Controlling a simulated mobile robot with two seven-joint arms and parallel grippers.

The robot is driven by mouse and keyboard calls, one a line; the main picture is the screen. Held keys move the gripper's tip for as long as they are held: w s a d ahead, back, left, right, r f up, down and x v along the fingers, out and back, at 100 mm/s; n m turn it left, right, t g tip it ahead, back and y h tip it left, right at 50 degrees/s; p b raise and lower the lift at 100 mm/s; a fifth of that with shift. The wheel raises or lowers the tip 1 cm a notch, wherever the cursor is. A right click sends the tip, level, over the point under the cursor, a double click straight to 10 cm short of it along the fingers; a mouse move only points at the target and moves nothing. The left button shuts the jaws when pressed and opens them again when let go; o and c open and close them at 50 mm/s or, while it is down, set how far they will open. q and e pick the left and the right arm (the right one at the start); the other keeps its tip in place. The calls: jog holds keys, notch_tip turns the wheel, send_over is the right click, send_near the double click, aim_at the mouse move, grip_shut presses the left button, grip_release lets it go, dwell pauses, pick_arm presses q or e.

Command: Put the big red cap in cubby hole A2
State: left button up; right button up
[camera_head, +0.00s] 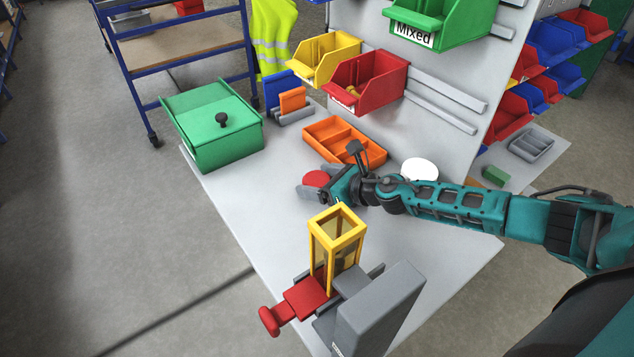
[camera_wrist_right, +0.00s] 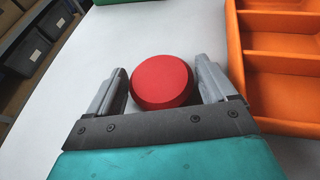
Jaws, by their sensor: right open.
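The big red cap (camera_head: 316,178) is a round red disc on the light table top. It also shows in the right wrist view (camera_wrist_right: 161,82). My right gripper (camera_head: 312,187) is open, with one finger on each side of the cap (camera_wrist_right: 160,72). Small gaps show between the cap and the fingers, so it is not gripped. An orange tray with compartments (camera_head: 318,147) lies just behind the gripper; it is at the right in the wrist view (camera_wrist_right: 237,62). No A2 label is readable, so I cannot tell which compartment that is. My left gripper is not in view.
A green lidded box (camera_head: 228,146) stands at the left table edge. A yellow frame tower (camera_head: 338,226) with a red slider (camera_head: 304,298) stands in front. A white disc (camera_head: 420,168) lies behind my right arm. Red (camera_head: 372,92) and yellow (camera_head: 318,62) bins hang behind.

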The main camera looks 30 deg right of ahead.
jog(key=c, duration=0.8)
